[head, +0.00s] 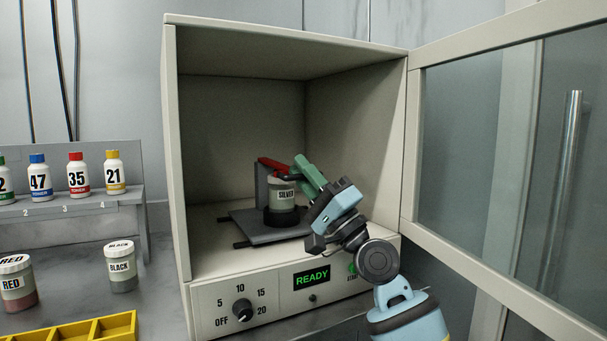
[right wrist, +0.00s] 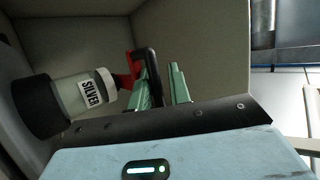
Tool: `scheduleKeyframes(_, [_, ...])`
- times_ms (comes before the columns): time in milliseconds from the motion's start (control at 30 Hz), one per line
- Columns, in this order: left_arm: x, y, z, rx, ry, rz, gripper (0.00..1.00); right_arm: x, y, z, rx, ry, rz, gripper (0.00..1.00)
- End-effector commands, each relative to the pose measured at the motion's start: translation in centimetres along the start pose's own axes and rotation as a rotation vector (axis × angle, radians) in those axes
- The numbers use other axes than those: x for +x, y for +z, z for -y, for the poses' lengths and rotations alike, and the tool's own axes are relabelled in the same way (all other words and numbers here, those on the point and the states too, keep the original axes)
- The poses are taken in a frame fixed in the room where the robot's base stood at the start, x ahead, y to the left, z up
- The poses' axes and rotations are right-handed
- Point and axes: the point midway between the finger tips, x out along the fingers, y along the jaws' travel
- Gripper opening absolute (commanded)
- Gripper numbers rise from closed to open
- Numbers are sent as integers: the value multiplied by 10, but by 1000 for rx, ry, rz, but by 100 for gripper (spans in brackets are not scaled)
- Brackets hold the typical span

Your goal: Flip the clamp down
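The clamp has a red arm (head: 274,165) and stands inside the open cabinet; its red part also shows in the right wrist view (right wrist: 131,68). A black handle loop (right wrist: 149,62) extends from it. The clamp is raised at or just above the white lid of the SILVER jar (head: 284,193), which stands upright in a dark holder. My right gripper (head: 302,168) reaches in from the right, with green fingers at the handle. In the wrist view, one side of the loop runs between the fingers, with a gap to the right finger. My left gripper is out of view.
The cabinet (head: 172,150) has its glass door (head: 480,150) swung open to the right. Its panel shows a dial (head: 242,309) and a READY display (head: 311,277). Toner bottles, RED (head: 16,284) and BLACK (head: 121,267) jars and a yellow tray (head: 85,330) stand left.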

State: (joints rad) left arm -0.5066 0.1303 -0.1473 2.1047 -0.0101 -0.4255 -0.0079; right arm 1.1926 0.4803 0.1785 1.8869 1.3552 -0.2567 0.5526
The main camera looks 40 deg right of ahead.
Motion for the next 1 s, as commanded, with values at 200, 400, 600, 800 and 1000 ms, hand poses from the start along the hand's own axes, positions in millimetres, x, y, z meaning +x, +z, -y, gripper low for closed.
scheduleKeyframes(200, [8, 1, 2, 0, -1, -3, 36, -29, 2, -4, -3, 9, 3, 19])
scheduleKeyframes(400, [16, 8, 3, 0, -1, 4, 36, -60, 2, -4, -2, 7, 3, 19])
scheduleKeyframes(600, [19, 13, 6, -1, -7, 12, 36, -76, 1, -1, -1, 2, 2, 19])
scheduleKeyframes(800, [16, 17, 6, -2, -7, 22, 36, -77, 0, 1, -1, 0, 1, 19])
scheduleKeyframes(1000, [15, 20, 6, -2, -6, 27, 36, -77, 0, 1, -1, 0, 1, 19])
